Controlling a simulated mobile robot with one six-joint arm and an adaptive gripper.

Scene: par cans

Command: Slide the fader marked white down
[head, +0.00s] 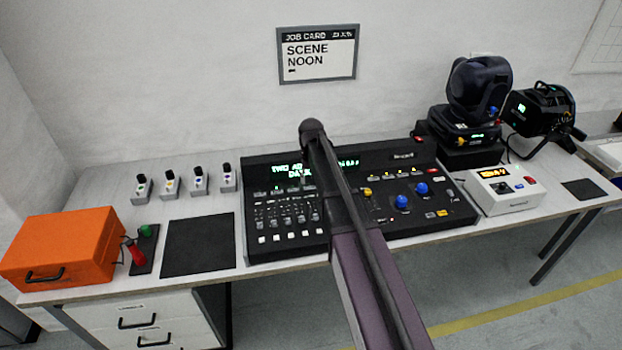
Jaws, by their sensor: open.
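A black lighting console (345,247) lies on the bench in the head view. On its left half are several small grey faders (273,224) in a row, with white square buttons (276,238) below them. Their markings are too small to read, so I cannot tell which fader is marked white. My arm reaches up across the middle of the console and hides part of its panel and display (287,169). The gripper end of my arm cannot be made out in this view.
Several small grey units with black tops (170,187) stand left of the console. A white box (505,188) and stage lights (479,95) stand right.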

